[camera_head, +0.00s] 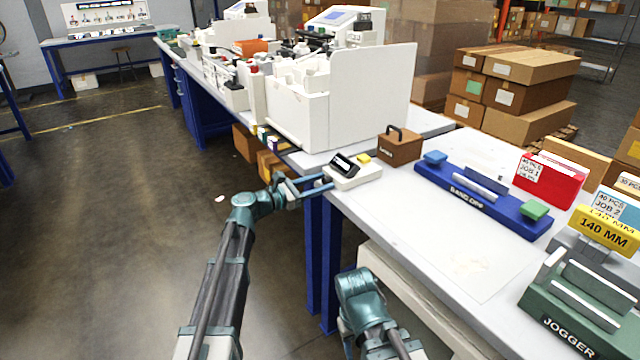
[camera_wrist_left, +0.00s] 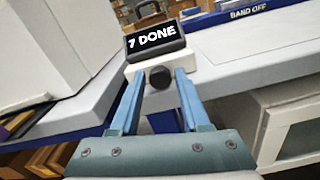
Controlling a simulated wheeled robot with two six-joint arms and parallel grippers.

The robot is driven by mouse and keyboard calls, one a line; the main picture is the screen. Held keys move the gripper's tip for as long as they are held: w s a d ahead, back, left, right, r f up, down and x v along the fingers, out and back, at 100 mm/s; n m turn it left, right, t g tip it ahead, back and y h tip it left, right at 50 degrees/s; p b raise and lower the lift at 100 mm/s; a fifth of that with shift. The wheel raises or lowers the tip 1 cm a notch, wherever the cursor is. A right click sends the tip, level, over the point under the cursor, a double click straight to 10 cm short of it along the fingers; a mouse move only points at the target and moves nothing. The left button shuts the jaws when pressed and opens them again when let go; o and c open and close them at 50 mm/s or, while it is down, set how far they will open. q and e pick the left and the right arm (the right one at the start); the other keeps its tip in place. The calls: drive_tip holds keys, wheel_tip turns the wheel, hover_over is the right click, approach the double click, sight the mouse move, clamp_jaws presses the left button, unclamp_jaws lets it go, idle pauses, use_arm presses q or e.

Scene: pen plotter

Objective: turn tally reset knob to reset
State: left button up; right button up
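The tally counter (camera_head: 354,176) is a small white box at the near edge of the long table, with a tilted black display and a yellow button (camera_head: 363,158) on top. In the left wrist view its display (camera_wrist_left: 156,40) reads "7 DONE", and a round black knob (camera_wrist_left: 160,77) sits on its front face. My left gripper (camera_head: 328,181) is open in front of the counter. In the left wrist view its two blue fingers (camera_wrist_left: 159,76) lie on either side of the knob, with a visible gap at each side. Only teal links of my right arm show; its gripper is out of view.
A tall white machine (camera_head: 370,95) stands left of and behind the counter. A brown box with a handle (camera_head: 400,147) and the blue "BAND OFF" fixture (camera_head: 480,200) stand to its right. A green jogger (camera_head: 575,310) is at the lower right. The tabletop before the fixture is clear.

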use_arm(q)
drive_tip(key=v, duration=1.4)
drive_tip(key=shift+o, duration=1.3)
drive_tip(key=shift+d+r, duration=0.1)
drive_tip(key=shift+w+d+n, duration=0.15)
drive_tip(key=shift+w+n, duration=0.05)
drive_tip(key=shift+n, duration=1)
drive_tip(key=x, duration=1.4)
drive_tip(key=shift+s, duration=0.1)
drive_tip(key=shift+c, duration=0.2)
clamp_jaws()
